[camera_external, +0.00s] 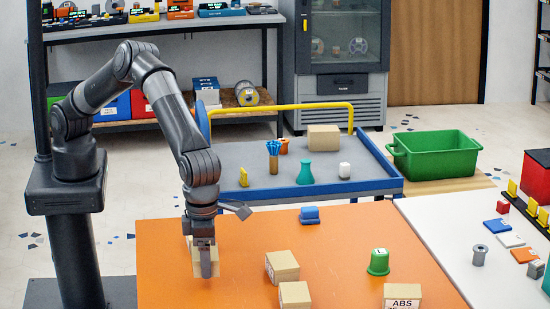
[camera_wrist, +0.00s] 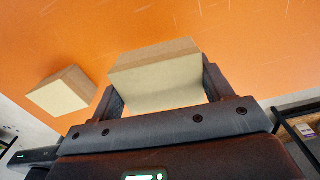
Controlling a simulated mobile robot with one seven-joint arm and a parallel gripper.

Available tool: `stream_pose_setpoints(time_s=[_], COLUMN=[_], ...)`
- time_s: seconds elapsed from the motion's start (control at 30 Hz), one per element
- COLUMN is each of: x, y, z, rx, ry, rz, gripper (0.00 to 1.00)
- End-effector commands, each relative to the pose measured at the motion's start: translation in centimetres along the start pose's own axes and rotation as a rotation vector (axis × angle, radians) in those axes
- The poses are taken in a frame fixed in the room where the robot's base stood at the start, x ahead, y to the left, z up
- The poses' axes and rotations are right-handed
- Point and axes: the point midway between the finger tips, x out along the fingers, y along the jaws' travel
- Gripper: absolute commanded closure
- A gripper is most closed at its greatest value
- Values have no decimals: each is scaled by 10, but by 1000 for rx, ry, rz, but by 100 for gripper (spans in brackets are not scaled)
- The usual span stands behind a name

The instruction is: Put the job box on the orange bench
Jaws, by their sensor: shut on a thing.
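My gripper (camera_external: 204,262) is shut on a tan cardboard box (camera_external: 196,257), taken as the job box, over the left part of the orange bench (camera_external: 350,245). In the wrist view the held box (camera_wrist: 155,78) sits between the two fingers, with the orange top beyond it. Whether its underside touches the bench or hangs just above it, I cannot tell. No label shows on its visible faces. Another tan box (camera_wrist: 62,92) lies apart from it in the wrist view.
A blue-edged cart (camera_external: 345,188) stands behind, a white table (camera_external: 500,275) at right. The bench around the held box looks clear.

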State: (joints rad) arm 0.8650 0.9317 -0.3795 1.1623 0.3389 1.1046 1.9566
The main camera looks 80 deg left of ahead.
Motion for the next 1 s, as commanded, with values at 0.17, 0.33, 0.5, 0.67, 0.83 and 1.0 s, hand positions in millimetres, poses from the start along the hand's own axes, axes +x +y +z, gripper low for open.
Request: stream_pose_setpoints(time_s=[0.17,0.33,0.5,0.67,0.83,1.0], x=[27,35,36,38,37,37], y=[0,0,0,0,0,0], z=[-1,-1,-1,-1,-1,-1], rx=[1,1,0,0,0,0], ry=[2,1,1,1,1,1], rz=[2,1,1,1,1,1], gripper=[54,54,54,21,7,6])
